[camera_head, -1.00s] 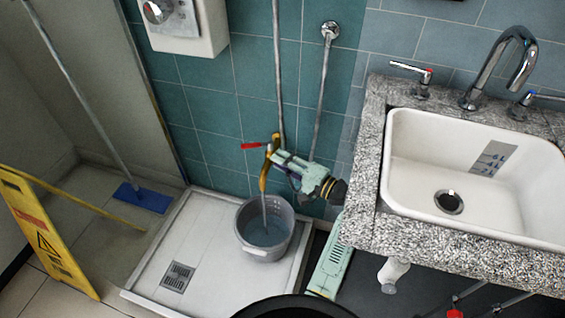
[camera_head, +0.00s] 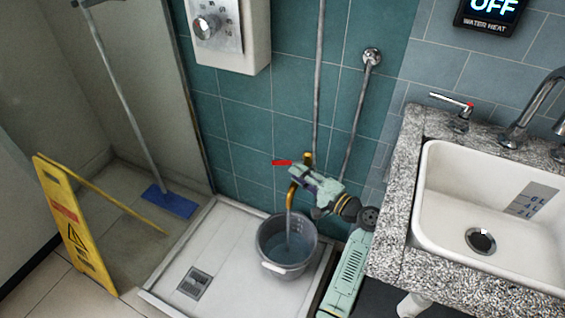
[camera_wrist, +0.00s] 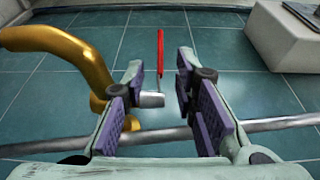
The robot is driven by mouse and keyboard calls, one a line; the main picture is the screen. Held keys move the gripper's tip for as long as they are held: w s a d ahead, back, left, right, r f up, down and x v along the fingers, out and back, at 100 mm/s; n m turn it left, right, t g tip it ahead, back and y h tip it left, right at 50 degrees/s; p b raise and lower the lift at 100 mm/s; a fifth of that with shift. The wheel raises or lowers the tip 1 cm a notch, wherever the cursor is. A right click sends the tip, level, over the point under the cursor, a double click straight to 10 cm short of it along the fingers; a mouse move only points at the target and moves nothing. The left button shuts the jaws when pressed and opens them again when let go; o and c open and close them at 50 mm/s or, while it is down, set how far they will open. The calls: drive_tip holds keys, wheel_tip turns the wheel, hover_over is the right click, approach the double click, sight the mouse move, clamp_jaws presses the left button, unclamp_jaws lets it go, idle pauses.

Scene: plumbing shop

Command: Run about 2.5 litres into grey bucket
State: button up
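The grey bucket (camera_head: 266,244) stands upright on the white shower tray, with water (camera_head: 288,252) in it. No level marks can be read on it. A thin stream runs into it from the curved brass tap (camera_head: 291,194) on the wall. The tap's red lever (camera_head: 282,162) points left in the head view. My gripper (camera_head: 299,174) is beside the tap. In the wrist view my gripper (camera_wrist: 174,95) is open, its purple pads apart. The red lever (camera_wrist: 160,52) shows between and beyond the fingers, with the brass spout (camera_wrist: 75,45) at left. I cannot tell whether a finger touches the lever.
The white tray (camera_head: 222,245) has a square drain (camera_head: 194,283). A yellow wet-floor sign (camera_head: 75,225) and a mop (camera_head: 168,201) stand at left. A granite counter (camera_head: 395,215) with a white sink (camera_head: 455,205) is at right. A pipe (camera_head: 319,80) runs up the tiled wall.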

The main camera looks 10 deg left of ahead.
sight(281, 162)
drive_tip(key=p+x, duration=0.1)
drive_tip(key=x, duration=0.7)
drive_tip(key=shift+d, duration=0.1)
clamp_jaws()
idle(0.6)
